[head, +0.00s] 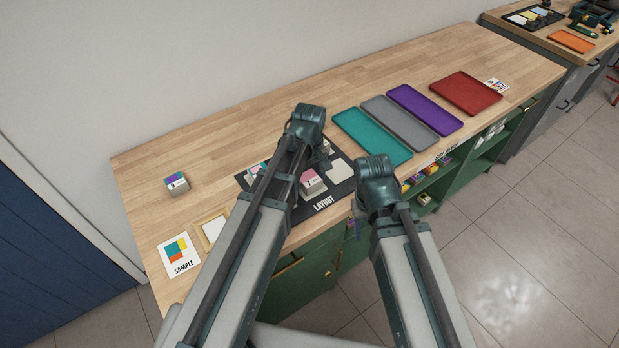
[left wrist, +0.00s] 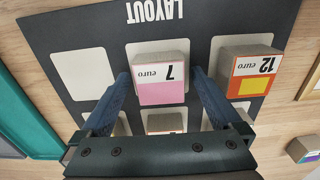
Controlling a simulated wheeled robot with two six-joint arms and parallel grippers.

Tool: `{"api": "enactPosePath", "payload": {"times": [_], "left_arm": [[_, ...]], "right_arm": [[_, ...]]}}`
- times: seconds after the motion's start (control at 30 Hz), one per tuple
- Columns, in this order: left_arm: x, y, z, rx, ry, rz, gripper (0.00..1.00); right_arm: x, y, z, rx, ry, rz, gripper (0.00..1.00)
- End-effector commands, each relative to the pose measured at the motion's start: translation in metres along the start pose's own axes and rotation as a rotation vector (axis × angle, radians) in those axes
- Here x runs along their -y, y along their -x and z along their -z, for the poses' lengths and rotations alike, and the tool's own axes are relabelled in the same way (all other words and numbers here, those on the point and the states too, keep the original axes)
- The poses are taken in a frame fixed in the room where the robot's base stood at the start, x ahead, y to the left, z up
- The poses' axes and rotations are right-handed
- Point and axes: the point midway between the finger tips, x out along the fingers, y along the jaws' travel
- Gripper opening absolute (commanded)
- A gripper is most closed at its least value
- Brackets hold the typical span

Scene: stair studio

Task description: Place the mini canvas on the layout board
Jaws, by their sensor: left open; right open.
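The dark layout board (head: 335,196) lies on the wooden bench with pale slots and small price-marked blocks on it. I take these blocks to be mini canvases. In the left wrist view a pink-and-white "7 euro" block (left wrist: 162,92) sits on a slot, between the fingers of my open left gripper (left wrist: 160,95). An orange "12 euro" block (left wrist: 250,82) sits to its right, and another block (left wrist: 165,122) is partly hidden behind the gripper. A purple-topped block (head: 176,184) stands on the bench left of the board. My right gripper (head: 352,228) is mostly hidden behind its arm.
A sample card (head: 179,254) and a light wooden frame (head: 212,229) lie at the left front. Teal (head: 372,136), grey (head: 399,121), purple (head: 425,108) and red (head: 466,92) trays lie right of the board. The bench's back left is clear.

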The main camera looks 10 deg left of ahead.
Motion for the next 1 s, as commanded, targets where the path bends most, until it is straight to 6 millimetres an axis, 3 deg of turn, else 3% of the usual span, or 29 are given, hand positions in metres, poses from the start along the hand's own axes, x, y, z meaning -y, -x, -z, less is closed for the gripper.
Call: {"api": "enactPosePath", "payload": {"times": [0.27, 0.8, 1.0], "left_arm": [[0.000, 0.025, 0.000, 0.000, 0.000, 0.000, 0.99], [0.000, 0.106, 0.000, 0.001, 0.000, 0.001, 0.99], [0.000, 0.122, 0.000, 0.001, 0.000, 0.001, 0.99]], "right_arm": [[-0.002, 0.025, -0.002, 0.000, 0.000, 0.000, 0.50], [-0.010, 0.105, -0.006, 0.000, 0.000, 0.000, 0.50], [-0.012, 0.121, -0.007, 0.000, 0.001, 0.000, 0.50]]}}
